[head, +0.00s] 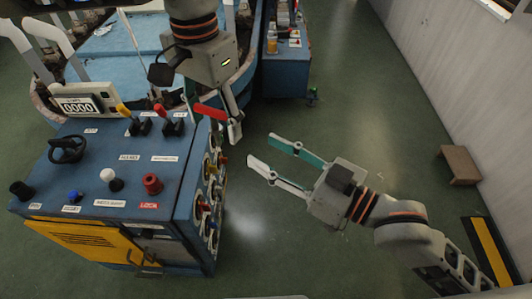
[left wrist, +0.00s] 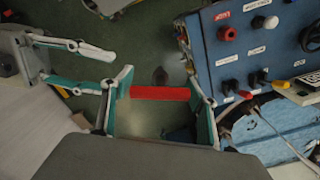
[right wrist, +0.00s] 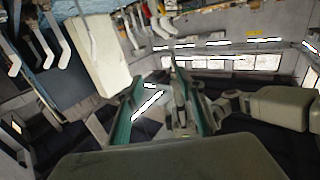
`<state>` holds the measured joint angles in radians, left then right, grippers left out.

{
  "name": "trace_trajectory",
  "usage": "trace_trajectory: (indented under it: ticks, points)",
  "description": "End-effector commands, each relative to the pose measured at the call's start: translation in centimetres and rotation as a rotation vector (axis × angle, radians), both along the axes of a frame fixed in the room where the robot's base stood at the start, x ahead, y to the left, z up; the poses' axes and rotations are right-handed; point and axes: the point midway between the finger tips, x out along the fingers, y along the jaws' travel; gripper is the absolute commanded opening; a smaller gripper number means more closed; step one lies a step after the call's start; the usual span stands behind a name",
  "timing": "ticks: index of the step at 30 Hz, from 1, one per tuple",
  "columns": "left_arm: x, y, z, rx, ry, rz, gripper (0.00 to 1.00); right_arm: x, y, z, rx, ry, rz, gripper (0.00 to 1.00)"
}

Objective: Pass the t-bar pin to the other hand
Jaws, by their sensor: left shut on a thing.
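The t-bar pin (head: 210,111) shows as a red bar. My left gripper (head: 216,118) is shut on it, and the fingers hold it above the floor beside the blue console. In the left wrist view, the red bar (left wrist: 160,93) spans crosswise between the two green-padded fingers. I cannot make out the pin in the right wrist view.
The blue console (head: 190,205) stands at the left with knobs, levers and a counter on top, and gauges on its side near my left gripper. A second blue cabinet (head: 285,75) stands behind. A brown block (head: 460,165) lies by the right wall. The floor between is clear.

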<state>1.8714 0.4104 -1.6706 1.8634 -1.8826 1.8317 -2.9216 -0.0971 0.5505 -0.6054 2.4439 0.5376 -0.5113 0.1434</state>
Motion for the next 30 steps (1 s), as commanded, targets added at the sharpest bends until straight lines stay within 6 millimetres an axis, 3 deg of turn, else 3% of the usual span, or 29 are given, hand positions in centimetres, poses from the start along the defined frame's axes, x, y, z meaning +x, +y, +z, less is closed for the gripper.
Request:
trace_trajectory:
  ticks: [3,8,30]
  points:
    - [0.0,0.0,0.0,0.000,0.000,0.000,0.33,-1.4,0.9,1.8,0.011,-0.016,0.055,0.38]
    - [0.0,0.0,0.0,0.000,0.000,0.000,0.33,-1.8,1.6,2.5,0.017,-0.017,0.080,0.38]
    - [0.0,0.0,0.0,0.000,0.000,0.000,0.33,4.2,10.4,2.4,0.017,-0.018,0.078,0.38]
